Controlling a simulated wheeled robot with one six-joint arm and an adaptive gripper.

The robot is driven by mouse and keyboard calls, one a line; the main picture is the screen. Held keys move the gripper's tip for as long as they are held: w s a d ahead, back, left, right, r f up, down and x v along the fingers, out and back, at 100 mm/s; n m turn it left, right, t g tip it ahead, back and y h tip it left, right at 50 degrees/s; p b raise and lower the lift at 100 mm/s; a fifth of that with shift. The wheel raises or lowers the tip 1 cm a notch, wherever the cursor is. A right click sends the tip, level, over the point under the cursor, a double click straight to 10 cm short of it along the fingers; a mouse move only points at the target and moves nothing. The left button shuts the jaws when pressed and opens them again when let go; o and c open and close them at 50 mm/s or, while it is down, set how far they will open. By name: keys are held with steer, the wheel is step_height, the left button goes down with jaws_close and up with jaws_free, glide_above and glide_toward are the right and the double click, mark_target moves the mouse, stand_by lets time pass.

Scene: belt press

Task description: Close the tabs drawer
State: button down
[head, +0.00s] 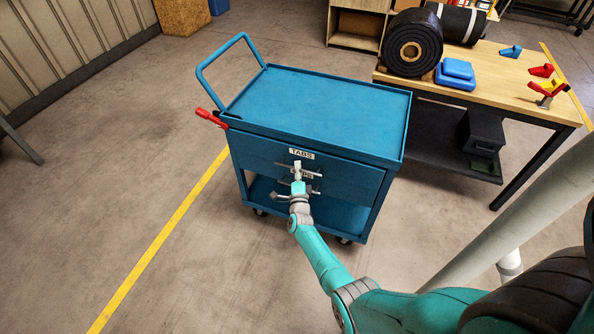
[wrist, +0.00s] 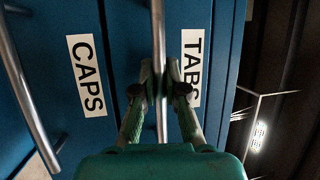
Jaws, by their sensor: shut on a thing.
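The tabs drawer (head: 345,173) is the upper drawer of a blue cart, with a white TABS label (head: 301,154) that also shows in the wrist view (wrist: 191,68). Its front looks close to the cart body; I cannot tell whether a small gap is left. My gripper (head: 298,176) is at the drawer front, below the label. In the wrist view its two fingers (wrist: 158,75) are shut on the tabs drawer's metal bar handle (wrist: 158,22). The fingers hide part of the handle and label.
The caps drawer, with its CAPS label (wrist: 86,75) and bar handle (wrist: 30,90), lies just below. The cart (head: 325,105) stands on casters, with a red lever (head: 212,119) at its left. A wooden workbench (head: 497,80) with rolls stands to the right.

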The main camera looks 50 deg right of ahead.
steer(key=shift+w+d, duration=0.15)
steer(key=shift+d, duration=0.05)
steer(key=c, duration=1.2)
jaws_free()
steer(key=v, duration=1.2)
steer(key=shift+f, duration=0.15)
